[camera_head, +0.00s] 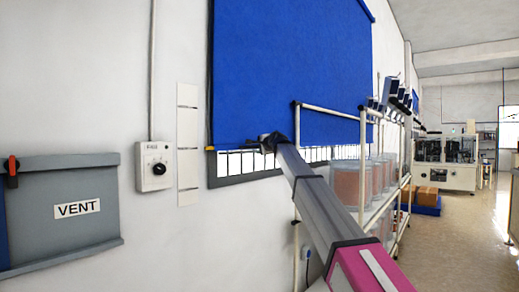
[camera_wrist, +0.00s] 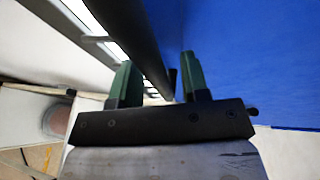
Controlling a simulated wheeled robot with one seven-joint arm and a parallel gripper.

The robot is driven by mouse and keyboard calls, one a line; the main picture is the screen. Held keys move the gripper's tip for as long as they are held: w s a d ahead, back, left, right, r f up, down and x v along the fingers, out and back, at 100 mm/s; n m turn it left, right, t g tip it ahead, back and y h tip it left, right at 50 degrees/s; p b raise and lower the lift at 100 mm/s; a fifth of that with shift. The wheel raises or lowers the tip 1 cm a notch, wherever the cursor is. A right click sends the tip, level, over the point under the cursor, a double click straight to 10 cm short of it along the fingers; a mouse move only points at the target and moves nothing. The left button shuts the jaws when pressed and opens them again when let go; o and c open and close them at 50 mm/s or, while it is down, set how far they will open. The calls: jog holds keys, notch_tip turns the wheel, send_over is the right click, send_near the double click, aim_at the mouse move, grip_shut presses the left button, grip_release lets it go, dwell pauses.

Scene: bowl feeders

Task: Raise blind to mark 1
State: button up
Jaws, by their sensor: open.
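The blue blind (camera_head: 290,70) hangs over most of the window, with a bright gap under its lower edge. A pale strip with several short lines (camera_head: 188,145) is on the wall left of the window; no numbers are legible. My gripper (camera_head: 265,141) is at the blind's lower edge, small and partly hidden by my arm. In the wrist view my gripper (camera_wrist: 158,78) is open with two green fingers apart. The blind's dark bottom bar (camera_wrist: 140,40) runs into the space between them, and blue cloth (camera_wrist: 250,60) lies behind the right finger. Contact cannot be told.
A control box with a knob (camera_head: 154,166) and a grey VENT panel (camera_head: 70,210) are on the wall at left. A white-framed rack (camera_head: 335,113) with clear bins (camera_head: 352,183) stands right of the window, close to my arm. Open floor (camera_head: 460,230) lies at right.

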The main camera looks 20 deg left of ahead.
jog(key=v, duration=1)
jog(key=shift+s+d, duration=0.25)
jog(key=shift+s, duration=0.05)
jog(key=s+d+f+n+g+h, duration=0.1)
jog(key=s+d+f+h, duration=0.1)
jog(key=d+f, duration=0.95)
jog(key=s+d+f+n+g+h, duration=0.25)
jog(key=d+f, duration=0.25)
jog(key=f, duration=1.4)
jog(key=s+d+f+n+g+h, duration=0.1)
jog(key=d+f+h, duration=0.2)
jog(key=d+f, duration=0.95)
jog(key=s+d+f+n+g+h, duration=0.1)
jog(key=s+d+f+g, duration=0.1)
jog(key=s+d+f, duration=0.4)
jog(key=s+d+f+n+g+h, duration=0.1)
jog(key=s+d+f, duration=0.5)
jog(key=s+f, duration=0.7)
jog(key=s+d+f+n+g+h, duration=0.1)
jog(key=s+d+f+g, duration=0.2)
jog(key=s+d+f, duration=0.3)
jog(key=s+f, duration=0.3)
jog(key=f, duration=0.2)
jog(key=shift+s+d+n+g+h, duration=0.3)
jog(key=shift+s+n+g+h, duration=0.05)
jog(key=shift+s, duration=0.05)
